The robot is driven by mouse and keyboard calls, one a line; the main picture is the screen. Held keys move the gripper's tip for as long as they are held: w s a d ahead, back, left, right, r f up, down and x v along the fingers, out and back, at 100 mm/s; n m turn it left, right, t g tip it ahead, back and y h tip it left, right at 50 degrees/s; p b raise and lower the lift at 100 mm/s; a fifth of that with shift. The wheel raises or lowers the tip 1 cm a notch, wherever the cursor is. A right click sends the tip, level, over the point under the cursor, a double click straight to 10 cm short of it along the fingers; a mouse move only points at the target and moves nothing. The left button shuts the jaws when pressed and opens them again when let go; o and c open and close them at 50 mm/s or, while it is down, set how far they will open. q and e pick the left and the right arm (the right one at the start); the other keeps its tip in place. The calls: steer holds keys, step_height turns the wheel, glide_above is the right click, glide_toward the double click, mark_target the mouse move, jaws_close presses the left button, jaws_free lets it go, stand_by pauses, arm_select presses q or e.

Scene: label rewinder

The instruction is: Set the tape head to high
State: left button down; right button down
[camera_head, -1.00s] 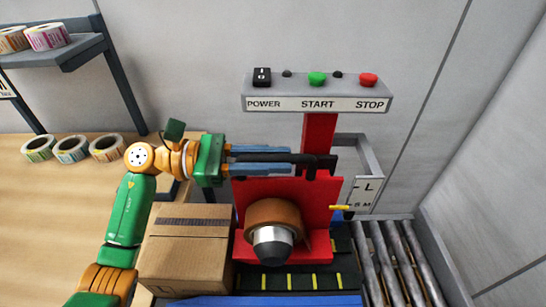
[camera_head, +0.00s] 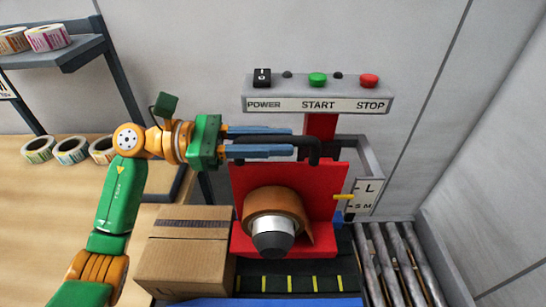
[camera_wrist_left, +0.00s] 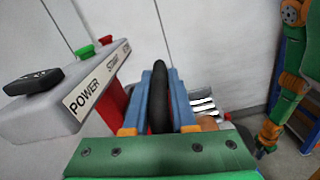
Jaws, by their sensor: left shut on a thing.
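The tape head is a red panel (camera_head: 322,181) carrying a brown tape roll (camera_head: 271,201) with a grey cone-shaped front. A yellow pointer (camera_head: 344,197) sticks out at its right edge, beside a white size plate (camera_head: 366,197) marked L above and S M below. The pointer stands between the L and the lower letters. A black handle (camera_head: 315,150) tops the head. My left gripper (camera_head: 293,146) is shut on this handle, which also shows between the blue fingers in the left wrist view (camera_wrist_left: 160,105). My right gripper is not in view in the head camera.
A control box (camera_head: 318,93) with power, start and stop controls stands above the handle. A cardboard box (camera_head: 186,254) sits below my left arm on the conveyor. Rollers (camera_head: 395,265) are at right. Label rolls (camera_head: 71,150) lie on the wooden table at left.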

arm_select(q)
steer(key=shift+r, duration=1.2)
steer(key=c, duration=0.8)
jaws_free()
steer(key=shift+o, duration=0.2)
steer(key=shift+f, duration=0.15)
